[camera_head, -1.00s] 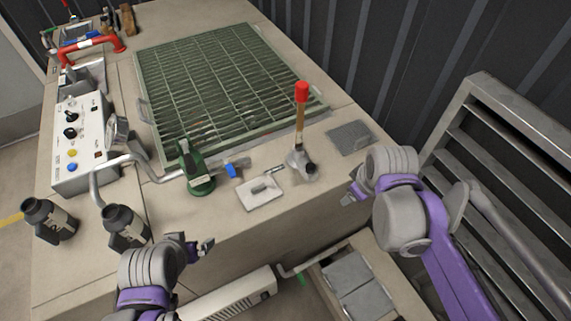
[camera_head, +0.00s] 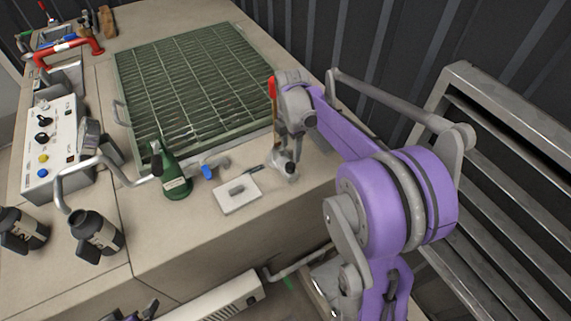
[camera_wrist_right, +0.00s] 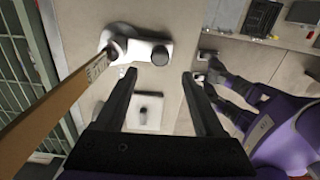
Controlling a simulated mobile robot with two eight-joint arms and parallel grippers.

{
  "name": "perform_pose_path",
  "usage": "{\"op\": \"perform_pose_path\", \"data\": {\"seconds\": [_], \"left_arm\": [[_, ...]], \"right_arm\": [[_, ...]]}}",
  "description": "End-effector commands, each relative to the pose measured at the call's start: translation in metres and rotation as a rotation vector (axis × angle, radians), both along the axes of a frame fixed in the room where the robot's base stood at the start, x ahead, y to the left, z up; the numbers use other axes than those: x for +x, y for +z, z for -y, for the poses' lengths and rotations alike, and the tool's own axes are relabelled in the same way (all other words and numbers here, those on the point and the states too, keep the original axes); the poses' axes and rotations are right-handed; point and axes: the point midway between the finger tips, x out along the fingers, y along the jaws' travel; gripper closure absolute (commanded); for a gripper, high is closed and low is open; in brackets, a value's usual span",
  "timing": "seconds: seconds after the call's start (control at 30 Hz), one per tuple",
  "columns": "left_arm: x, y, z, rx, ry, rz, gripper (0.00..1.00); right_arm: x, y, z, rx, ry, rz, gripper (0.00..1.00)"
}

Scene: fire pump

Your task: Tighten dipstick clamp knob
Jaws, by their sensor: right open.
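The dipstick is a wooden stick with a red top (camera_head: 272,88), standing in a pale metal clamp base (camera_head: 277,160) on the bench. In the right wrist view the stick (camera_wrist_right: 70,93) slants up to the base (camera_wrist_right: 128,40). The dark round clamp knob (camera_wrist_right: 160,55) sits at the base's side. My right gripper (camera_wrist_right: 159,73) is open, its two fingers pointing toward the knob, which shows between and just beyond the tips. In the head view this gripper (camera_head: 295,145) is above the base and hides part of it. My left gripper (camera_head: 150,308) is only partly visible at the bottom edge.
A green bottle-shaped fixture (camera_head: 175,178) and a white plate (camera_head: 237,194) stand left of the clamp. A green grating (camera_head: 190,85) lies behind. Black containers (camera_head: 97,235) and a control box (camera_head: 50,145) are at the left. A slatted metal rack (camera_head: 500,190) stands at the right.

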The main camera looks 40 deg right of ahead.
Motion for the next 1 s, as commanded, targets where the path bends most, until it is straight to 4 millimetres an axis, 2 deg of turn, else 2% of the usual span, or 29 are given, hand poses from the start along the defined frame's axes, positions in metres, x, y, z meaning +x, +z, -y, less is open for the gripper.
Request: {"op": "perform_pose_path", "data": {"seconds": [0.03, 0.2, 0.4, 0.57, 0.83, 1.0], "left_arm": [[-0.001, -0.001, 0.000, 0.000, 0.000, -0.001, 0.00], [-0.001, -0.004, 0.000, 0.000, 0.000, -0.002, 0.00], [-0.002, -0.006, 0.000, 0.000, 0.000, -0.004, 0.00], [-0.002, -0.006, 0.000, 0.000, 0.000, -0.004, 0.00], [-0.002, -0.006, 0.000, 0.000, 0.000, -0.004, 0.00], [-0.002, -0.006, 0.000, 0.000, 0.000, -0.004, 0.00]], "right_arm": [[0.000, -0.012, 0.000, 0.000, 0.000, 0.000, 0.30], [0.000, -0.045, 0.000, 0.000, 0.000, 0.000, 0.30], [0.000, -0.072, 0.000, 0.000, 0.000, 0.001, 0.30], [0.000, -0.081, -0.001, 0.000, 0.000, 0.001, 0.30], [0.000, -0.082, -0.001, 0.000, -0.001, 0.001, 0.30], [0.000, -0.081, 0.000, 0.000, -0.001, 0.001, 0.60]]}}
